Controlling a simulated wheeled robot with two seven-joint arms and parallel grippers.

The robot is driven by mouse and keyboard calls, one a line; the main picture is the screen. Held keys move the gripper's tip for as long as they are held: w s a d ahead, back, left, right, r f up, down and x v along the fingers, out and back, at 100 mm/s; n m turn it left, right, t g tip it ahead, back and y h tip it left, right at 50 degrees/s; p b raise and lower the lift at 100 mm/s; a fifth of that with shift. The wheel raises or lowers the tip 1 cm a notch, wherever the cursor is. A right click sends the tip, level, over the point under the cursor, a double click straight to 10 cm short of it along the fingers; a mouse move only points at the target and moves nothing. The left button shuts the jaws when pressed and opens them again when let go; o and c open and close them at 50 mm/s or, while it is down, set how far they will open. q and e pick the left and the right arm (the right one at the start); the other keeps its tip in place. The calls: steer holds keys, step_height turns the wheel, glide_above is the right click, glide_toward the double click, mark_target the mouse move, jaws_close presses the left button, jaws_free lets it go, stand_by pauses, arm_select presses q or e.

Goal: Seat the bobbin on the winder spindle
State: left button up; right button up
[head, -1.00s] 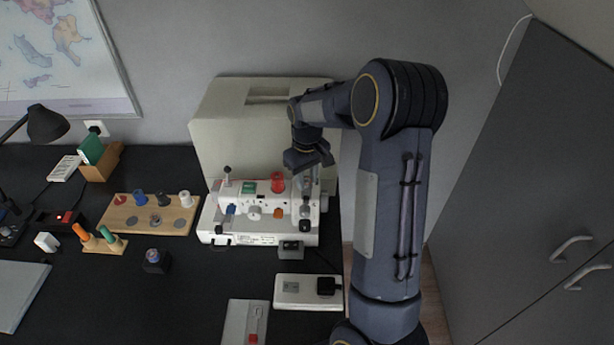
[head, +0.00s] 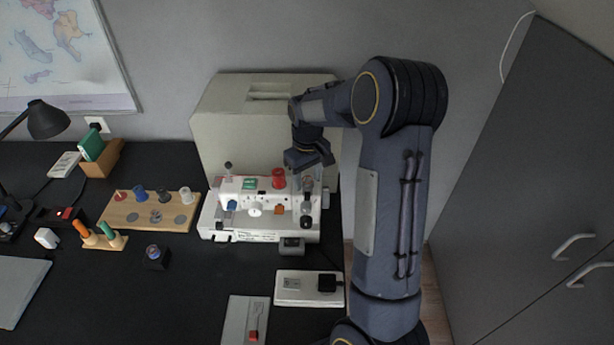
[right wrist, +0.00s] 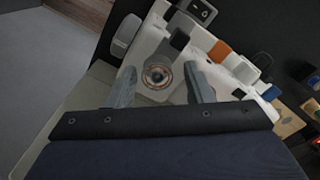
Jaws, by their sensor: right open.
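The white sewing machine (head: 255,219) stands against a large beige case. My right gripper (head: 308,178) points down over the machine's right end. In the right wrist view its two fingers (right wrist: 158,75) are apart. A round bobbin (right wrist: 157,77) with a metallic rim and coppery winding sits between them, with a gap showing on each side. It appears to be at the winder on top of the machine. The spindle is hidden beneath it, so I cannot tell how far down it sits. My left gripper is not in view.
A wooden rack (head: 129,219) with several spools stands left of the machine. A small black holder (head: 155,264) is in front of it. A red spool (head: 278,177) stands on the machine near my gripper. A white box (head: 308,301) lies in front.

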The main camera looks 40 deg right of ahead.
steer(key=shift+d+r, duration=0.15)
steer(key=shift+d, duration=0.1)
steer(key=shift+w+r, duration=0.1)
steer(key=shift+r, duration=0.15)
step_height(320, 180, up, 7)
steer(key=shift+a+b, duration=0.2)
steer(key=shift+b, duration=0.25)
